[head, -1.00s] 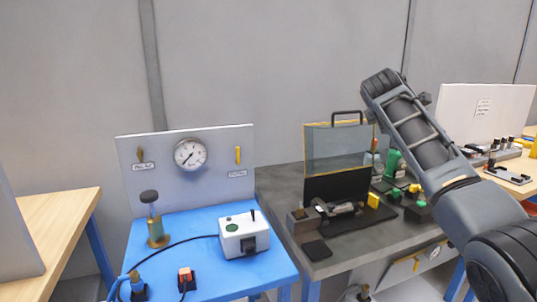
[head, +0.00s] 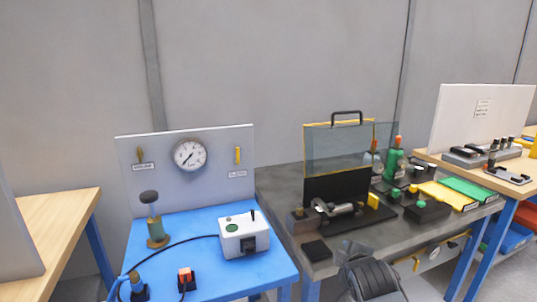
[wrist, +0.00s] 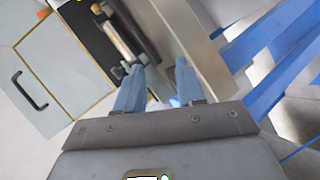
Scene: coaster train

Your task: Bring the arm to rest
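My arm shows only as a dark rounded link at the bottom of the head view, in front of the grey bench. My gripper (wrist: 158,76) shows in the wrist view with its two blue fingers apart and nothing between them. It is not visible in the head view. In the wrist view the fingers point toward the edge of the grey bench (wrist: 210,60) and a machine on it. I cannot tell the distance to the bench.
The grey bench (head: 280,185) holds a machine with a clear guard (head: 340,147), green bottles (head: 393,164), and yellow and green trays (head: 470,188). A blue table (head: 190,225) with a gauge (head: 190,154) and white switch box (head: 243,235) stands left. Wooden tables flank both sides.

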